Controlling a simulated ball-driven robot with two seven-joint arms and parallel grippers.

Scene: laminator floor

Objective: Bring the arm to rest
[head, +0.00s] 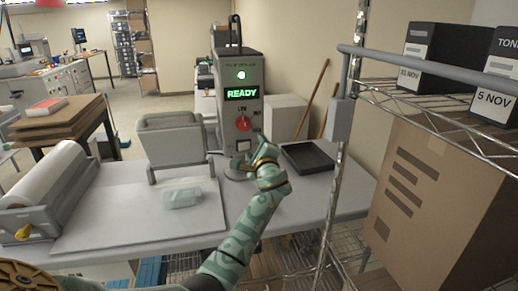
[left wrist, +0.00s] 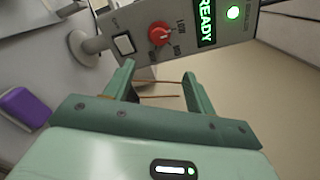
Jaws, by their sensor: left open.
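My left gripper (head: 262,160) is at the end of my green patterned arm in the head view, above the table in front of the grey machine. In the left wrist view its two fingers (left wrist: 158,85) stand apart with nothing between them. The grey machine (head: 228,130) has a lit READY display, a green light and a red knob. The red knob also shows in the left wrist view (left wrist: 160,33), beyond the fingertips. Whether the fingers touch the machine is hard to tell, but a gap seems to show. My right gripper is not in view.
The grey table (head: 325,200) holds a black tray (head: 308,158), a clear packet (head: 183,197) and a roll laminator (head: 45,200). A wire shelf (head: 440,95) with a large cardboard box (head: 435,200) and black boxes (head: 436,55) stands close on the right.

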